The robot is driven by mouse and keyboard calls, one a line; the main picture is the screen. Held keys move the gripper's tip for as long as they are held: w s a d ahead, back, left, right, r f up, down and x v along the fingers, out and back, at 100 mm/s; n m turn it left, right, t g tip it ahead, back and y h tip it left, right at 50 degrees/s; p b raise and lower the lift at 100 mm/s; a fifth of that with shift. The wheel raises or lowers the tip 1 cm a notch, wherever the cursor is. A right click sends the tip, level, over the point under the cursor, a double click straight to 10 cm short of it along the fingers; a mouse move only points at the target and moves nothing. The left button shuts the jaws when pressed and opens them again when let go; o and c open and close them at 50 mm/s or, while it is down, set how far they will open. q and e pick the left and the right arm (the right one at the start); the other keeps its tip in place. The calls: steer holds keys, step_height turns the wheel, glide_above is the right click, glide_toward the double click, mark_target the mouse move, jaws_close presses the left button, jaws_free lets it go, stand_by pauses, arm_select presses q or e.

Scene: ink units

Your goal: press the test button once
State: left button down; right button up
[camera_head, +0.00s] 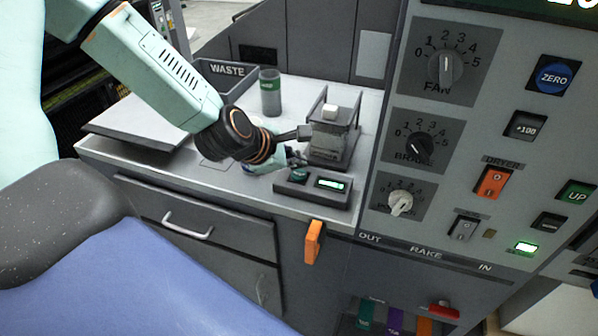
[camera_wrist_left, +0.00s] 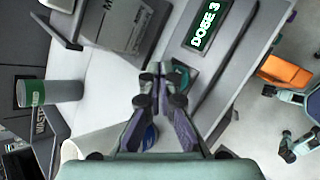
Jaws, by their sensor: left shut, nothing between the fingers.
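A small grey dosing box (camera_head: 312,188) sits at the counter's front edge, with a lit green display (camera_head: 331,184) and a green button (camera_head: 298,174). In the left wrist view the display (camera_wrist_left: 209,25) reads "DOSE 3", and the green button (camera_wrist_left: 182,76) is partly hidden behind the fingers. No "test" label is readable. My left gripper (camera_head: 296,157) is shut and empty, its tips just beside and above the green button. In the left wrist view its fingertips (camera_wrist_left: 160,74) meet next to the button; contact cannot be told. My right gripper is not in view.
A grey holder with a block-like unit (camera_head: 330,130) stands close behind the box. A grey-green cup (camera_head: 270,93) and the WASTE bin (camera_head: 225,75) are farther back. An orange handle (camera_head: 314,242) juts below the counter edge. The control panel (camera_head: 450,130) rises at right.

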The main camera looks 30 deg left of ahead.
mark_target(296, 177)
arm_select(q)
steer(key=shift+r+p, duration=1.75)
steer(key=shift+r, duration=0.6)
steer(key=shift+f, duration=0.1)
steer(key=shift+s+f, duration=0.1)
steer(key=s+d+f+m+g+y, duration=0.1)
steer(key=s+d+f+m+g, duration=0.2)
steer(key=s+f+m, duration=0.6)
steer(key=s+d+f+m+g, duration=0.2)
steer(key=s+f+m+g, duration=0.15)
steer(key=s+m, duration=0.55)
steer(key=s+d+f+m+g+y, duration=0.1)
steer(key=s+d+f+m+g, duration=0.15)
steer(key=s+f+m, duration=0.7)
steer(key=s+f+n+b, duration=0.3)
steer(key=f+b, duration=0.8)
steer(key=b, duration=0.3)
steer(key=shift+d+f, duration=0.3)
steer(key=shift+d, duration=0.05)
steer(key=shift+s+r, duration=0.1)
steer(key=shift+s, duration=0.05)
